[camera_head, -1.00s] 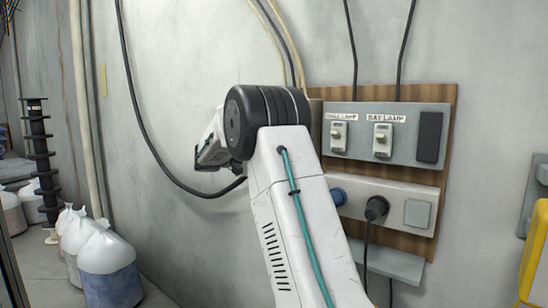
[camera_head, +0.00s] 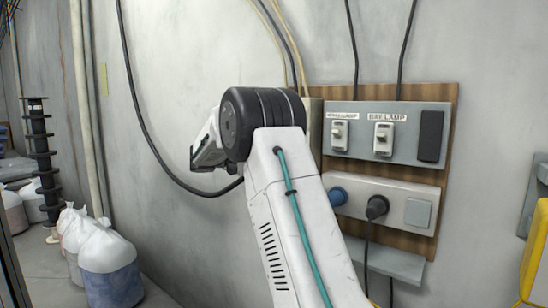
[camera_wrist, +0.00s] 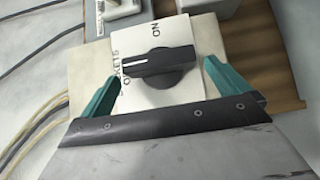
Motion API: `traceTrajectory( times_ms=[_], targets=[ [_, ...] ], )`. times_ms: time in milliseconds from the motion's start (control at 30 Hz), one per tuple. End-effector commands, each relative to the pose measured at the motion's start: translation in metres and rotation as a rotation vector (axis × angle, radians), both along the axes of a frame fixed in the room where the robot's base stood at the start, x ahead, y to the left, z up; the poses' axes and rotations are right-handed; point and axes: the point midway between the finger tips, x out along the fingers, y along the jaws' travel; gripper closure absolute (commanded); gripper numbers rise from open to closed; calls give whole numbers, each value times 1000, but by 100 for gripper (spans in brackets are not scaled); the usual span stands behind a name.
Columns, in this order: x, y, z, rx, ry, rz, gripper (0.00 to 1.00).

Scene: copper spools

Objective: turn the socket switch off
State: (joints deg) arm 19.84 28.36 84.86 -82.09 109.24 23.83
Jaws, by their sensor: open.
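The socket switch is a black rotary knob (camera_wrist: 158,66) on a white plate (camera_wrist: 185,30) in the wrist view. The lettering reads "ON" above the knob and a partly covered "...OCKETS" to its left. A white line on the knob's bar points left, toward that lettering. My gripper (camera_wrist: 162,84) is open, its teal fingers on either side of the knob. I cannot tell whether they touch it. In the head view my arm hides the knob; only the edge of its beige box (camera_head: 315,125) shows beside the wooden board.
The wooden board (camera_head: 452,130) holds a grey lamp-switch panel (camera_head: 400,150) and a socket strip (camera_head: 395,190) with a black plug (camera_head: 377,206). A small grey ledge (camera_head: 392,262) sits below. Cables (camera_wrist: 40,125) run at the left in the wrist view.

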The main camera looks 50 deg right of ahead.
Motion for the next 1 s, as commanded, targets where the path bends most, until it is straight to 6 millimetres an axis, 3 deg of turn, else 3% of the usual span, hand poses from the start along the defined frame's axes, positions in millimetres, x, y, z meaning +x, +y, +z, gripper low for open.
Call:
traceTrajectory(
  times_ms=[200, 400, 1000],
  targets=[
    [26, 30, -1, 1, 2, 4, 0],
    [39, 46, -1, 0, 1, 3, 0],
    [40, 47, -1, 1, 2, 2, 0]
  ],
)
